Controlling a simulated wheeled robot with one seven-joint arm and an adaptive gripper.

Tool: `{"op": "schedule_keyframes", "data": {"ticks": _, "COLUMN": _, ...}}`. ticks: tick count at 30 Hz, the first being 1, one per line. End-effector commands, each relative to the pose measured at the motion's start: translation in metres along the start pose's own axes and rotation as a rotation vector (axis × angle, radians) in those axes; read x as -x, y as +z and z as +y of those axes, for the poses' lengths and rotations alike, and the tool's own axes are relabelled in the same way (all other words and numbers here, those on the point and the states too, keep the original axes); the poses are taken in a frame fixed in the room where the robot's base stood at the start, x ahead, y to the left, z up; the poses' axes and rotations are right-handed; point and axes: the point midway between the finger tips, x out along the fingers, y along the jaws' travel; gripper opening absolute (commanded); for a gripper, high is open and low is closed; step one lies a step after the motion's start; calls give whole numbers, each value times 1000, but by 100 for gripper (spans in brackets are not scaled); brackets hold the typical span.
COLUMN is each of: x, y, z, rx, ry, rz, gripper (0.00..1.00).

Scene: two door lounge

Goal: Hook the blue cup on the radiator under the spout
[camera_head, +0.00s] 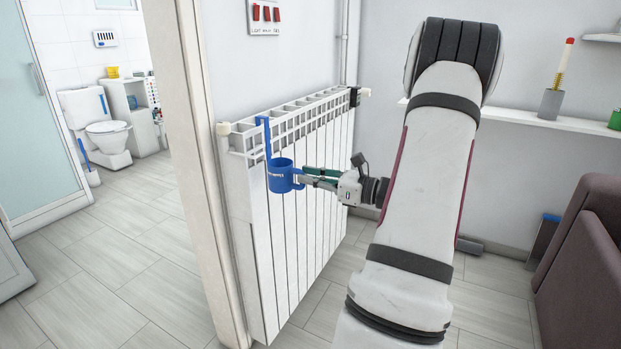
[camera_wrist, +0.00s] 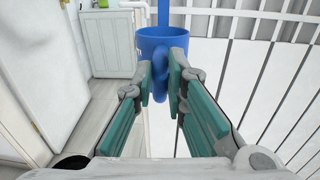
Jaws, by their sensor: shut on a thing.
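The blue cup (camera_head: 280,176) has a tall flat strip rising from its back. In the head view it is upright at the front of the white radiator (camera_head: 301,230), near its left end, with the strip's top at the radiator's top bars. I cannot tell whether the strip is hooked over. My gripper (camera_head: 302,179) is at the cup's right side. In the wrist view the cup (camera_wrist: 163,39) is ahead, and my gripper (camera_wrist: 161,85) has its green-padded fingers shut on the cup's near part, likely its handle. No spout can be made out clearly; the valve side is partly hidden.
A door frame (camera_head: 190,150) stands close to the radiator's left end. Beyond it is a bathroom with a toilet (camera_head: 108,134). A wall shelf (camera_head: 510,119) and a dark red sofa (camera_head: 585,255) are on the right. The floor before the radiator is clear.

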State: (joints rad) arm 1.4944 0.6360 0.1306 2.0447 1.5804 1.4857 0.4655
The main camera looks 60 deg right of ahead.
Motion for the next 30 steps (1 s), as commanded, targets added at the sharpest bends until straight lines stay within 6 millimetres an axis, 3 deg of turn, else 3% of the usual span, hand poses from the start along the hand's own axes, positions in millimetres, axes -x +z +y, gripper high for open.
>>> {"op": "schedule_keyframes", "data": {"ticks": 30, "x": -24, "y": 0, "z": -1, "rx": 0, "ry": 1, "rz": -1, "gripper": 0}}
